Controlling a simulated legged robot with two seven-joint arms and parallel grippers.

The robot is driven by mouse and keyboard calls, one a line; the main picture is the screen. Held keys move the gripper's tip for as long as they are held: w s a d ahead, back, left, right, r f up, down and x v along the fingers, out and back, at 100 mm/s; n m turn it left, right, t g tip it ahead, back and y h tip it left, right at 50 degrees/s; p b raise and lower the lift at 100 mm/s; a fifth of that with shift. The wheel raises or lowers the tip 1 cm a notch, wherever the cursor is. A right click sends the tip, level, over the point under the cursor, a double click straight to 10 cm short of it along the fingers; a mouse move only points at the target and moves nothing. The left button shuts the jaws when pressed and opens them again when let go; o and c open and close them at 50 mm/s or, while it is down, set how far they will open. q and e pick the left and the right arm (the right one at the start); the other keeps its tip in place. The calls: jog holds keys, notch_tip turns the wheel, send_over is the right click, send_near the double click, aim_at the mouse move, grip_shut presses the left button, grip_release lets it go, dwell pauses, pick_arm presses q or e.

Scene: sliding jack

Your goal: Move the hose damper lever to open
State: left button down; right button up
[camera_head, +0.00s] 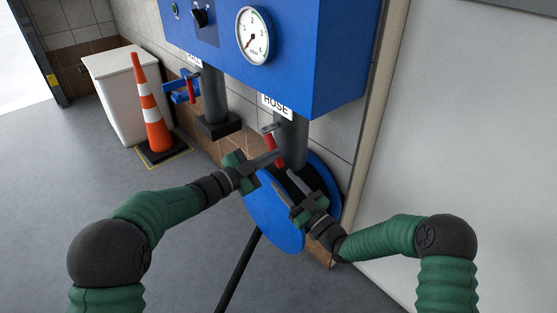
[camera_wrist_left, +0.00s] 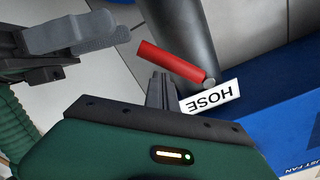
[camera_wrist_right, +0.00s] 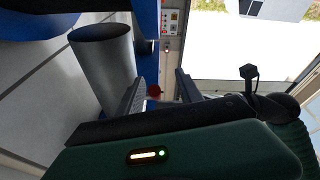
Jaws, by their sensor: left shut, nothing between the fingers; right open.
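The red hose damper lever (camera_head: 269,143) sits on the grey hose pipe (camera_head: 292,140) below the HOSE label (camera_head: 276,105). In the left wrist view the lever (camera_wrist_left: 165,58) is tilted, its pivot end by the label (camera_wrist_left: 211,95). My left gripper (camera_head: 279,154) is shut and empty, its tips close to the lever; I cannot tell whether they touch. Its fingers (camera_wrist_left: 161,88) point toward the lever. My right gripper (camera_head: 284,181) is open below the lever, beside the pipe.
A blue cabinet with a gauge (camera_head: 253,36) hangs above. A blue round reel (camera_head: 275,215) lies behind and below my grippers. A second pipe with a red handle (camera_head: 191,90), an orange cone (camera_head: 150,105) and a white bin (camera_head: 110,85) stand left. A pale panel fills the right.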

jog(key=s+d+f+m+g+h, duration=0.4)
jog(key=s+d+f+g+h, duration=0.4)
jog(key=s+h, duration=0.25)
pick_arm(q)
jog(key=shift+s+f+m, duration=0.1)
jog(key=shift+f+m, duration=0.1)
jog(key=shift+m, duration=0.2)
pick_arm(e)
jog(key=s+d+f+m+g, duration=0.1)
jog(key=s+d+m+g, duration=0.1)
jog(key=s, duration=0.9)
jog(key=s+d+f+m+g+h, duration=0.1)
jog(key=s+d+m+g, duration=0.1)
jog(key=s, duration=0.9)
jog(key=m+g, duration=0.1)
jog(key=g, duration=0.1)
jog(key=shift+s+d+m+g, duration=0.15)
jog(key=shift+m+g, duration=0.15)
jog(key=shift+m, duration=0.1)
pick_arm(q)
jog(key=shift+f+m+b, duration=0.15)
jog(key=shift+m+b, duration=0.15)
jog(key=shift+b, duration=0.05)
pick_arm(e)
jog(key=shift+f+h, duration=0.25)
